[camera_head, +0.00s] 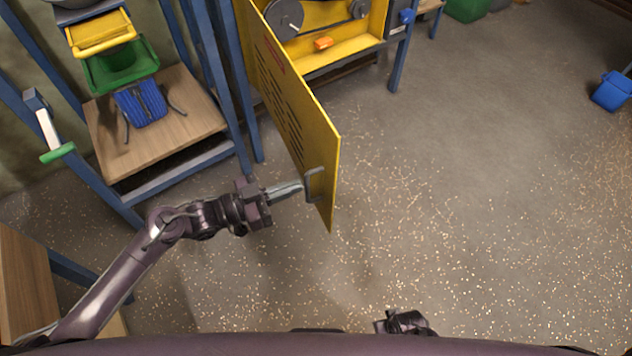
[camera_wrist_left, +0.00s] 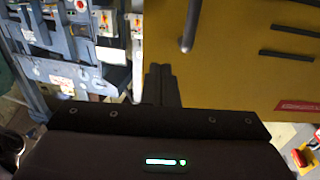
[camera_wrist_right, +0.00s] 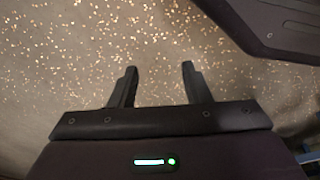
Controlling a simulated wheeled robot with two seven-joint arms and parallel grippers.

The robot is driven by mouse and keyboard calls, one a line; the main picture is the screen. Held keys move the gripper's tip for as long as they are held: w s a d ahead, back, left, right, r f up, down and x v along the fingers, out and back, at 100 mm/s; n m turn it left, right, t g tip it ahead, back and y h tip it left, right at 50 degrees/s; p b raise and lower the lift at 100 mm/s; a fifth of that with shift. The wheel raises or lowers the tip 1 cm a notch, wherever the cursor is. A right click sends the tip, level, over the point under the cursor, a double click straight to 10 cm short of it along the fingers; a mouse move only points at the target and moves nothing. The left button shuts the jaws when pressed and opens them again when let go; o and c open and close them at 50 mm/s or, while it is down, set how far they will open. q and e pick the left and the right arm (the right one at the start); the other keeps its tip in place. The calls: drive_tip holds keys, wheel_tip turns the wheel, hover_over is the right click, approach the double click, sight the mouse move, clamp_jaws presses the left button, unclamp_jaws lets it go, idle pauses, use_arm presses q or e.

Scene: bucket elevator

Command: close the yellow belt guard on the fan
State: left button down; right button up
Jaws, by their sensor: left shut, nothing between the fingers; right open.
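The yellow belt guard (camera_head: 287,100) stands swung open in the head view, a slotted panel reaching out from the yellow fan housing (camera_head: 340,50). Pulleys and an orange item (camera_head: 323,43) show inside the housing. A grey handle (camera_head: 314,184) sits near the guard's free edge. My left gripper (camera_head: 300,187) is shut and empty, its tips close beside the handle; I cannot tell if they touch. In the left wrist view the shut fingers (camera_wrist_left: 161,85) are at the edge of the yellow guard (camera_wrist_left: 240,60), below its handle (camera_wrist_left: 188,30). My right gripper (camera_wrist_right: 155,80) is open and empty above the floor.
A blue-framed stand with a wooden shelf (camera_head: 170,150) is at the left, holding a blue bin (camera_head: 141,103) and a green bin (camera_head: 120,65). A blue container (camera_head: 611,91) lies at the far right. The speckled floor (camera_head: 460,190) right of the guard is clear.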

sight(329, 174)
use_arm(q)
drive_tip(key=b+x, duration=0.1)
drive_tip(key=x, duration=0.4)
drive_tip(key=shift+w+d+b, duration=0.15)
drive_tip(key=shift+d+b, duration=0.05)
drive_tip(key=shift+b, duration=0.2)
drive_tip(key=shift+w+d, duration=0.1)
drive_tip(key=shift+d, duration=0.25)
use_arm(e)
wheel_tip(329, 174, up, 6)
drive_tip(key=w+a, duration=0.2)
drive_tip(key=w, duration=0.1)
